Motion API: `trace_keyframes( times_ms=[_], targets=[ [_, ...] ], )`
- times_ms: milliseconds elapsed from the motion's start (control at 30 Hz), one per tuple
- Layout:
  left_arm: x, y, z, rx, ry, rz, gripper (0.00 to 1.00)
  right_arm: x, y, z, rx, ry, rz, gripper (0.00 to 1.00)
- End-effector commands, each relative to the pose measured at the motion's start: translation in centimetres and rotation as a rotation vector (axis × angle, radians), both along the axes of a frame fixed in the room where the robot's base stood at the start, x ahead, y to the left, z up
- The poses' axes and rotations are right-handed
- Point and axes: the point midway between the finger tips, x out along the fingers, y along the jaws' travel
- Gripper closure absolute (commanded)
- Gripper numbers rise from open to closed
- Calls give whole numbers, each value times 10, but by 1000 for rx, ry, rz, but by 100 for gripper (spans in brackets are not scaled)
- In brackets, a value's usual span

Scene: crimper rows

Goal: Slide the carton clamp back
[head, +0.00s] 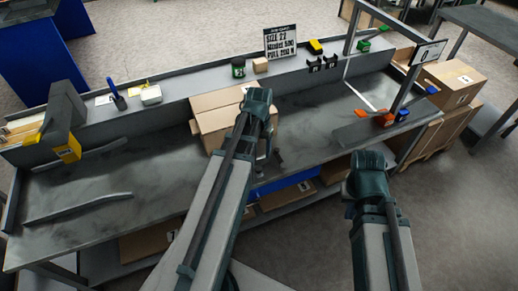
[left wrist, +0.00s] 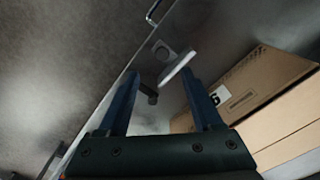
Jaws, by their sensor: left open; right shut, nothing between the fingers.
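A carton (head: 225,112) stands on the bench, just behind my left arm; its side also shows in the left wrist view (left wrist: 245,90). What looks like the carton clamp, a pale plate (left wrist: 178,66) with a dark post (left wrist: 148,93), sits by a thin rail on the bench. My left gripper (left wrist: 160,82) is open, with the post showing between its fingers and the plate near its right fingertip. I cannot tell whether they touch. In the head view my left arm hides most of the clamp. My right gripper (head: 367,178) is shut and empty, in front of the bench.
A back shelf holds a dark jar (head: 238,68), a small box (head: 260,65) and a sign (head: 281,42). A yellow-marked machine (head: 67,148) stands at the left, with guide rails (head: 80,207) on the bench. Orange and blue items (head: 380,117) lie at the right end.

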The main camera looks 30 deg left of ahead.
Motion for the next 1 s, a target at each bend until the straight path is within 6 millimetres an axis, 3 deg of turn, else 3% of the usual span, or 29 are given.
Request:
trace_keyframes(
  times_ms=[33,200,833,933,1000],
  targets=[
    [0,0,16,0,0,0,33,0,0,16,0,0,0,100],
    [0,0,32,-1,1,0,33,0,0,32,0,0,-1,100],
    [0,-2,34,0,1,-2,33,0,0,34,0,0,-1,100],
    [-4,-18,40,4,4,-27,33,0,0,40,0,0,-1,100],
    [-9,-42,47,10,10,-66,33,0,0,47,0,0,-1,100]
  ],
)
